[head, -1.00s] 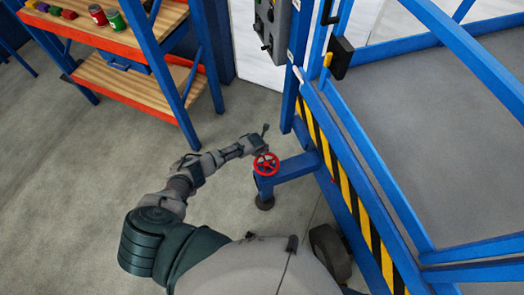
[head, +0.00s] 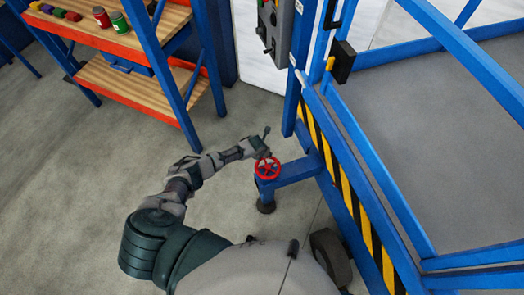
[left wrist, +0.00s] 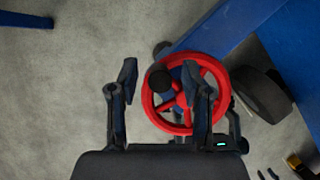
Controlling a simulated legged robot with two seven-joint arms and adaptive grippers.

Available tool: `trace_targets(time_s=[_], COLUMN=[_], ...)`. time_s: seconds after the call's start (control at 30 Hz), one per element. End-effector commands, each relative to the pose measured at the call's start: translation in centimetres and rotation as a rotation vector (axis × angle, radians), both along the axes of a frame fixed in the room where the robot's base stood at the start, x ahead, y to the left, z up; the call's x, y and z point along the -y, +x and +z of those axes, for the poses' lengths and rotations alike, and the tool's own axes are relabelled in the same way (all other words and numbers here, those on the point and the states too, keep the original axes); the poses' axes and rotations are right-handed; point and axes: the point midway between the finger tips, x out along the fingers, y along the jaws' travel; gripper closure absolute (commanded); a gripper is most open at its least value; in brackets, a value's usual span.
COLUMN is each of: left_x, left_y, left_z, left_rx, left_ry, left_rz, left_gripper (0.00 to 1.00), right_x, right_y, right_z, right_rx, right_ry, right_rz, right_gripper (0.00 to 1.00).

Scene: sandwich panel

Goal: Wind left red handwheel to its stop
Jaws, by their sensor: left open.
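The red handwheel (head: 267,168) sits on top of a blue outrigger leg (head: 290,172) beside the platform. My left gripper (head: 263,146) is at the wheel's far edge, and the head view is too small to show its fingers. In the left wrist view the handwheel (left wrist: 225,98) has spokes and a dark round knob (left wrist: 158,78) at its rim. My left gripper (left wrist: 159,76) is open there, one finger to the left of the wheel, the other over it. The knob appears between the fingertips; I cannot tell whether they touch it. My right gripper is not in view.
A blue platform frame with a yellow-black striped edge (head: 345,180) stands to the right. A grey control box (head: 275,25) is on its post. A wheel tyre (head: 331,257) is near the base. A shelf (head: 135,85) with cans is at upper left. Grey floor lies open at left.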

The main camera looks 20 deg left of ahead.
Motion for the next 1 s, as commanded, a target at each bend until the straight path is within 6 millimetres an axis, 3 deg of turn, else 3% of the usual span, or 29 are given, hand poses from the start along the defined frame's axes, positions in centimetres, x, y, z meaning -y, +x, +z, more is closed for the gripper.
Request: trace_targets(time_s=[0.53,0.7,1.0], left_x=[-0.2,-0.2,-0.2], left_y=[-3.5,-4.1,-4.1], left_z=[8.8,9.9,10.1], left_rx=[0.002,-0.001,-0.001], left_ry=[0.000,0.000,0.000], left_rz=[-0.003,-0.001,-0.001], left_gripper=[0.51,0.51,0.51], right_x=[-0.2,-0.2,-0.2], right_y=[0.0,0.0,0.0], right_z=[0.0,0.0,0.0], right_rx=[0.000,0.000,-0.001], right_ry=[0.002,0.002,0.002], right_rz=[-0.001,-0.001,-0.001], right_gripper=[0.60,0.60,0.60])
